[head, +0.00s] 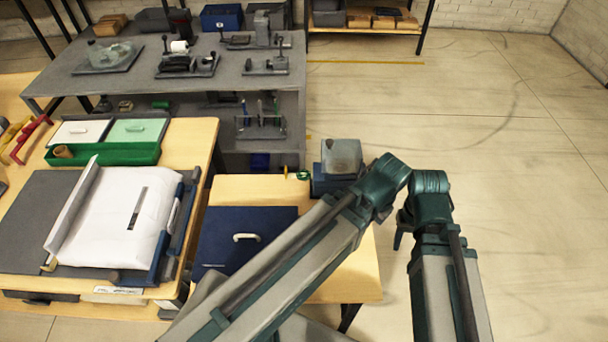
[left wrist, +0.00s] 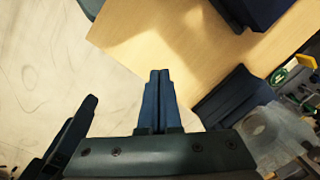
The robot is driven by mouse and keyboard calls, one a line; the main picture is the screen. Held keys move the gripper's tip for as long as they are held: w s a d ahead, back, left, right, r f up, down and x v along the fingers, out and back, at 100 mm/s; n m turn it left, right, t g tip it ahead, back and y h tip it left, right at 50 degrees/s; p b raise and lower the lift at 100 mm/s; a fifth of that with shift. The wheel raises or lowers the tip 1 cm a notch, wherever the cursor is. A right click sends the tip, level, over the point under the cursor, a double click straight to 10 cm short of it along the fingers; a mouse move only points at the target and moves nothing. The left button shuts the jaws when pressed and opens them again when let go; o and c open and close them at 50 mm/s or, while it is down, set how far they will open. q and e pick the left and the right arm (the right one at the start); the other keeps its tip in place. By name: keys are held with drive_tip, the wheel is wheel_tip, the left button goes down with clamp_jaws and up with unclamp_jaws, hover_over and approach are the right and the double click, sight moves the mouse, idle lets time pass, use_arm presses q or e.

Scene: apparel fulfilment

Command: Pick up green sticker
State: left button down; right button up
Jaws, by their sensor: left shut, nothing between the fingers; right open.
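My left gripper (left wrist: 158,73) is shut and empty in the left wrist view, over the floor beside the wooden table. The sticker does not show there. My right gripper (head: 398,242) hangs at the right in the head view, small and partly hidden by its arm, far from the sticker. It is open.
A green bin (head: 105,153) stands before the panels. A white bag (head: 122,212) lies on the left table. The floor at the right is free.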

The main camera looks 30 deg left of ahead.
sight(304, 175)
use_arm(q)
drive_tip(key=c, duration=1.5)
unclamp_jaws()
drive_tip(key=shift+c, duration=0.2)
